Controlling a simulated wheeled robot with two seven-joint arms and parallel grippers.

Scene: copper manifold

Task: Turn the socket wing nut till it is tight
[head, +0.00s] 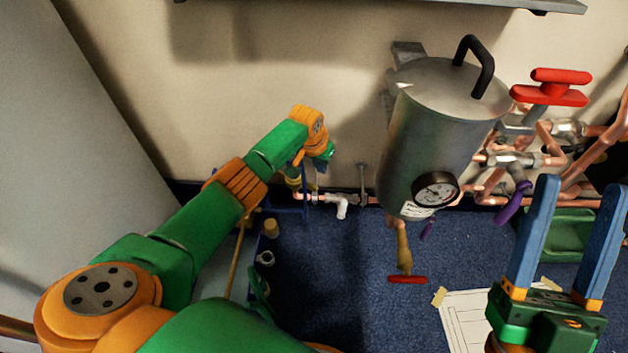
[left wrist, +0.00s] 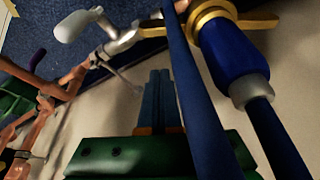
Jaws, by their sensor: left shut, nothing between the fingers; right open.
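The socket wing nut (left wrist: 213,12) is a brass ring with two flat wings, seen at the top of the left wrist view. It sits at the end of a blue socket body (left wrist: 235,62) with a grey collar and a dark hose. My left gripper (left wrist: 160,76) is shut and empty, its blue fingers side by side, apart from the nut in that view. A dark blue bar crosses between them. In the head view my left arm reaches to the back wall and largely hides the nut. My right gripper (head: 580,185) is open and empty at the lower right.
A steel tank (head: 435,140) with a gauge (head: 435,190) stands right of the left arm. Copper pipes and a red-handled valve (head: 550,88) lie farther right. A white elbow handle (head: 342,205) is near the socket. A paper sheet (head: 465,310) lies on the blue mat (head: 340,270).

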